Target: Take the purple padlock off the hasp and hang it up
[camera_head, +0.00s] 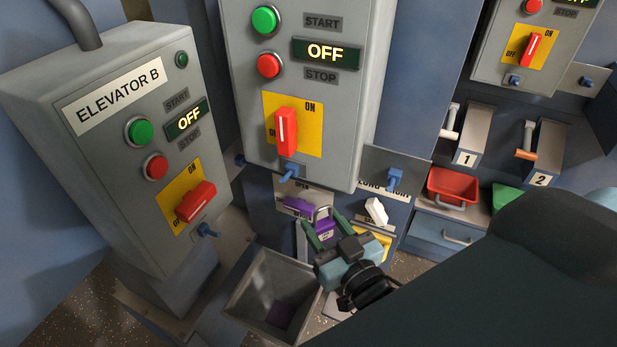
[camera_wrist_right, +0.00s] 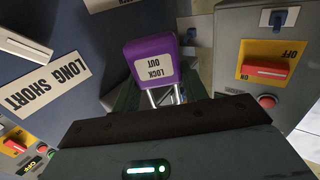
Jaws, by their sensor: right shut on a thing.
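The purple padlock (camera_head: 325,231) is between the green fingers of my right gripper (camera_head: 316,236), just below the central control box. In the right wrist view the padlock (camera_wrist_right: 148,62) shows its "LOCK OUT" label upside down, with its silver shackle toward the gripper (camera_wrist_right: 160,100). The gripper is shut on it. A blue hasp peg (camera_head: 290,172) sticks out under the box's red switch (camera_head: 286,132), apart from the padlock. A blue hook (camera_head: 395,179) sits on a grey plate to the right. My left gripper is not in view.
The Elevator B box (camera_head: 110,155) stands at the left. A red bin (camera_head: 455,186) and numbered levers stand further right.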

